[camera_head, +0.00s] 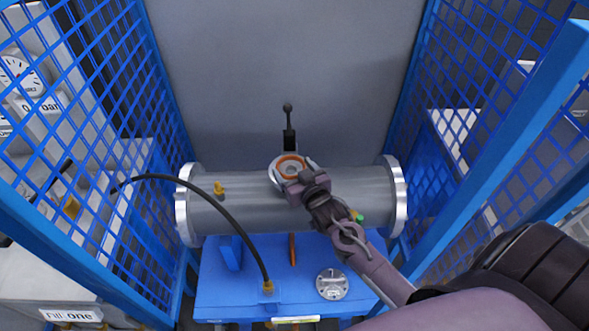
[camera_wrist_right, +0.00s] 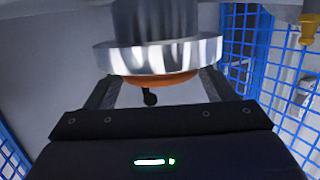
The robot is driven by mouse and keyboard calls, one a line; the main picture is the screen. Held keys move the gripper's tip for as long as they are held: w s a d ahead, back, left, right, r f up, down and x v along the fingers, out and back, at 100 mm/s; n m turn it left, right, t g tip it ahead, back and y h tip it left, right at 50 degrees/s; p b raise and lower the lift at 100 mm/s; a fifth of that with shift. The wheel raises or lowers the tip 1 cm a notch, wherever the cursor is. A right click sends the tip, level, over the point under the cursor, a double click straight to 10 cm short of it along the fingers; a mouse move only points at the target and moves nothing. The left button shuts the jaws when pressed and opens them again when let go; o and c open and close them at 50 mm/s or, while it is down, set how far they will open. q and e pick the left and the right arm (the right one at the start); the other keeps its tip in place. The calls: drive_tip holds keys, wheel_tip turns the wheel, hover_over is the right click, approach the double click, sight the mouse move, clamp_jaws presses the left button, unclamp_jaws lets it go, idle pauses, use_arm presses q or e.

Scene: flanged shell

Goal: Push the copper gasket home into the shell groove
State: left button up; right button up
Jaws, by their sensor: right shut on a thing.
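The shell (camera_head: 250,208) is a grey horizontal cylinder with bright end flanges. A short round flanged neck (camera_head: 275,165) stands on top of it; the neck's flange also shows in the right wrist view (camera_wrist_right: 160,55). The copper gasket (camera_head: 291,158) is an orange ring at the neck's mouth, and it shows against the flange face in the right wrist view (camera_wrist_right: 155,79). My right gripper (camera_head: 292,172) is shut on the gasket, one finger on each side. Its fingers hide part of the ring, and I cannot tell how deep it sits in the groove. My left gripper is not in view.
A black lever (camera_head: 288,125) stands behind the neck. A black hose (camera_head: 226,206) arcs down to the blue table (camera_head: 222,295). A round bolted plate (camera_head: 332,284) lies on the table. Blue mesh panels (camera_head: 490,90) stand on both sides. A brass fitting (camera_head: 219,189) sits on the shell.

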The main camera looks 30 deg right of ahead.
drive_tip(key=shift+f+b, duration=0.3)
drive_tip(key=shift+f, duration=0.25)
drive_tip(key=o, duration=1.1)
drive_tip(key=shift+s, duration=0.1)
drive_tip(key=shift+o, duration=0.3)
drive_tip(key=shift+s+f, duration=0.1)
drive_tip(key=shift+f, duration=0.1)
drive_tip(key=shift+s, duration=0.3)
drive_tip(key=b+v, duration=0.1)
drive_tip(key=v, duration=0.6)
drive_tip(key=shift+r, duration=0.35)
